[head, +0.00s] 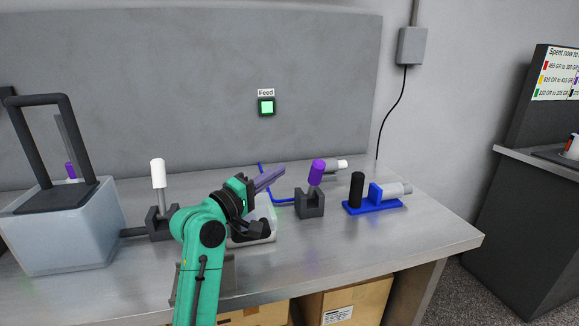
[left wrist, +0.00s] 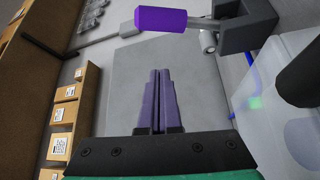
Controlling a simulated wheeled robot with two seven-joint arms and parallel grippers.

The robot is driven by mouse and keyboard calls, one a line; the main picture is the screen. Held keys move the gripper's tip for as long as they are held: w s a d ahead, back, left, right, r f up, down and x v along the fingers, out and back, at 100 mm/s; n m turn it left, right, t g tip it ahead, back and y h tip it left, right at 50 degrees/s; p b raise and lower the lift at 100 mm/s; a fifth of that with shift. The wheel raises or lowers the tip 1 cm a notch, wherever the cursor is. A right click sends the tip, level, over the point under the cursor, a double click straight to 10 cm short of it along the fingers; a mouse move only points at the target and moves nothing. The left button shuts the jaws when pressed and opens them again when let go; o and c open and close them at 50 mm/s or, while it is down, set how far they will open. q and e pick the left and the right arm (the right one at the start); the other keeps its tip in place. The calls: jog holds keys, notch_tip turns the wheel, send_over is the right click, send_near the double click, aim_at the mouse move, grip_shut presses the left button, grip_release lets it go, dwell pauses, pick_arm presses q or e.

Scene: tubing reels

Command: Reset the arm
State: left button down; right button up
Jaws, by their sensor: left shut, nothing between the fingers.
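My left arm is green and reaches up over the bench in the head view. Its left gripper (head: 270,178) has purple fingers and is raised above the bench, pointing up and right. In the left wrist view the two purple fingers of the left gripper (left wrist: 160,98) lie side by side, shut and empty. A dark holder (head: 310,204) with a purple-capped lever (head: 317,171) stands to the right of the gripper, apart from it. The purple cap also shows in the left wrist view (left wrist: 160,19). My right gripper is not in view.
A white-capped lever (head: 158,173) stands left of my arm. A translucent bin (head: 70,235) with a black handle is at far left. A blue stand (head: 375,206) holds black and white cylinders at right. A lit green Feed button (head: 267,107) is on the back panel. The front right bench is clear.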

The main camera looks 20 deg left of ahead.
pick_arm(q)
jog(key=shift+s+a+f, duration=0.1)
jog(key=shift+s+f, duration=0.15)
jog(key=shift+s, duration=0.5)
jog(key=shift+s+a+f, duration=0.1)
jog(key=shift+s+a, duration=0.1)
jog(key=shift+a, duration=0.1)
jog(key=shift+s+a, duration=0.1)
jog(key=shift+a, duration=0.2)
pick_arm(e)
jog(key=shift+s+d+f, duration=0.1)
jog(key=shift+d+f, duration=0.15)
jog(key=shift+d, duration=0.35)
pick_arm(q)
jog(key=shift+d, duration=0.15)
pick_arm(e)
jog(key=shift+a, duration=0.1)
